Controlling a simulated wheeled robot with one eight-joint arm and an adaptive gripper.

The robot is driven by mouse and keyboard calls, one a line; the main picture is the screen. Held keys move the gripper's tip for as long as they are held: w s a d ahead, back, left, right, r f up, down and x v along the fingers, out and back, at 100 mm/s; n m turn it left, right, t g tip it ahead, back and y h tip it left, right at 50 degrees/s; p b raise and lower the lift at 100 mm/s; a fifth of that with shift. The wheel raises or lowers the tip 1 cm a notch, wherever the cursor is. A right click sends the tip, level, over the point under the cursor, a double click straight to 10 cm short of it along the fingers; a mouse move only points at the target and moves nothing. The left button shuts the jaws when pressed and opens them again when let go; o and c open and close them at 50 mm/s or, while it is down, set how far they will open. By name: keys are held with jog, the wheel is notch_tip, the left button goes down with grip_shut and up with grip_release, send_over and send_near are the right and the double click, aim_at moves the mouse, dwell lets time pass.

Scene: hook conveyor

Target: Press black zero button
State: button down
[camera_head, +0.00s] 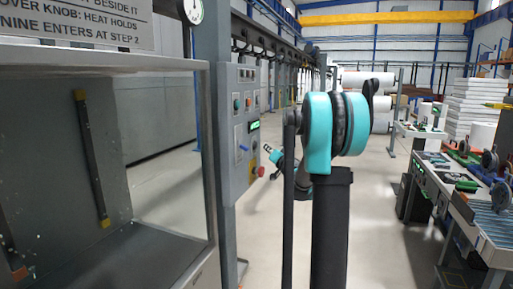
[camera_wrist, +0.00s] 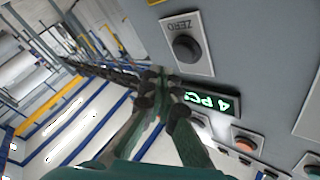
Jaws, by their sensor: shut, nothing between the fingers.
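The black zero button (camera_wrist: 186,48) is round and sits on a white plate marked ZERO on the grey control panel (camera_wrist: 240,40) in the wrist view. My gripper (camera_wrist: 160,84) is shut and empty. Its fingertips show below and left of the button in that view, with no contact visible. A lit green display (camera_wrist: 208,101) reading about "4 PCS" lies just right of the fingers. In the head view the grey panel (camera_head: 226,135) stands left of my arm. My gripper (camera_head: 268,150) is small there, near the panel face and partly hidden; I cannot make out the zero button.
A red button (camera_head: 260,171) protrudes low on the panel. A workbench (camera_head: 470,210) with equipment stands right. Open floor (camera_head: 385,235) lies between.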

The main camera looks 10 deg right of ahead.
jog(key=shift+w+a, duration=0.35)
jog(key=shift+a, duration=0.25)
jog(key=shift+w+a, duration=0.1)
jog(key=shift+a, duration=0.05)
dwell(1.0)
jog(key=shift+w+a, duration=0.15)
jog(key=shift+a, duration=0.05)
jog(key=shift+w+a, duration=0.2)
jog(key=shift+a, duration=0.2)
dwell(0.8)
jog(key=shift+d, duration=0.1)
jog(key=shift+s+d, duration=0.45)
jog(key=shift+d, duration=0.15)
dwell(0.3)
jog(key=s+d, duration=0.1)
jog(key=d, duration=0.2)
jog(key=s+d, duration=0.1)
jog(key=shift+s+d, duration=0.15)
jog(key=shift+s, duration=0.15)
